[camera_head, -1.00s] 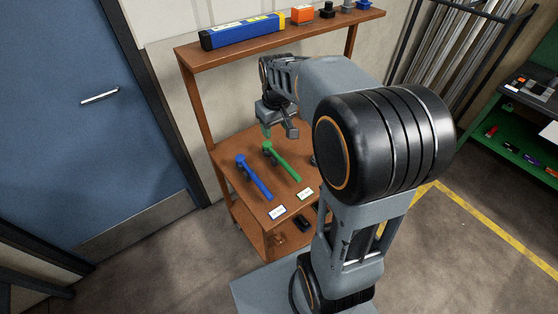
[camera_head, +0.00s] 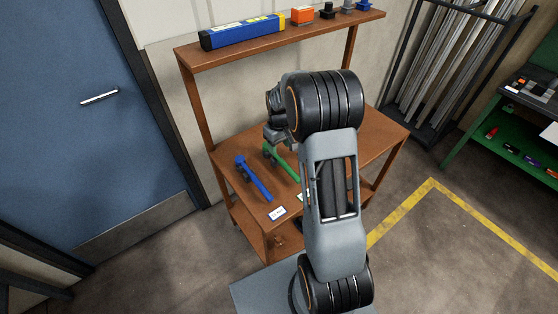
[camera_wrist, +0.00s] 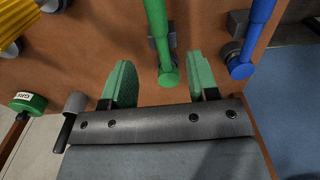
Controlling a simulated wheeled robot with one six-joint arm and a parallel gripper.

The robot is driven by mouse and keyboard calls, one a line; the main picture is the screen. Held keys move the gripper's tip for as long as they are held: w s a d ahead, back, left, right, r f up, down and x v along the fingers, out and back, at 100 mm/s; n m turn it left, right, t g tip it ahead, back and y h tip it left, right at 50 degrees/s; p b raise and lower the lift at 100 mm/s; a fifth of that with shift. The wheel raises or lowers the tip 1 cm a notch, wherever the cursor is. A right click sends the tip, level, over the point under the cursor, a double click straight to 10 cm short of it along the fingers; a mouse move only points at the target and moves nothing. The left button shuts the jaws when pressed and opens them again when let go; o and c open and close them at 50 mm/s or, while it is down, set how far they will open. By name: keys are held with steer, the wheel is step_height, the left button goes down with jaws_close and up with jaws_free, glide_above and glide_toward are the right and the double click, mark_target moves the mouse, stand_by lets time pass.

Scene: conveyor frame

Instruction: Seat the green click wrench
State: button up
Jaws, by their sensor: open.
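The green click wrench (camera_head: 286,163) lies on the brown workbench, right of the blue wrench (camera_head: 254,179). My gripper (camera_wrist: 163,80) is open, with a gap on each side of that end. In the head view my gripper (camera_head: 272,146) is at the far end of the green wrench, partly hidden. A dark block (camera_wrist: 161,42) sits beside or under the wrench shaft.
The blue wrench (camera_wrist: 258,32) is close to the right fingertip in the wrist view. A green round part with a label (camera_wrist: 28,102) and a yellow ribbed part (camera_wrist: 14,22) are at left. An upper shelf (camera_head: 270,45) holds a blue case (camera_head: 240,32) above the bench.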

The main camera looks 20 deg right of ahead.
mark_target(279, 158)
steer(key=shift+f+p, duration=0.55)
steer(key=shift+f, duration=2.15)
jaws_close()
